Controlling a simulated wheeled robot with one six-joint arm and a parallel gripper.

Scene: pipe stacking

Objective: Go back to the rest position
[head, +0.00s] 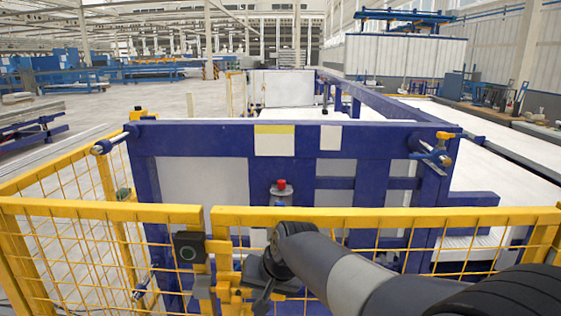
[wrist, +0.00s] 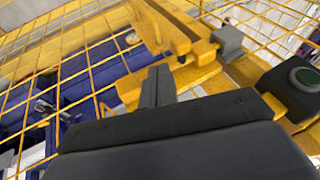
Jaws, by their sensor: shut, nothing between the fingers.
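My gripper (head: 263,300) is dark grey and sits low in the middle of the head view, in front of the yellow mesh gate, beside its latch. In the wrist view the fingers (wrist: 158,85) are together, with nothing seen between them. The yellow latch (head: 230,282) is just left of the gripper in the head view. In the wrist view the latch (wrist: 185,72) lies right beyond the fingertips; I cannot tell whether they touch. My arm covers part of the gate.
A yellow mesh fence (head: 100,208) crosses the front. A dark box (head: 189,248) with a round green-ringed button is on the fence by the latch; it also shows in the wrist view (wrist: 292,92). Behind stands a blue frame (head: 205,138) with a red-topped beacon (head: 281,190).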

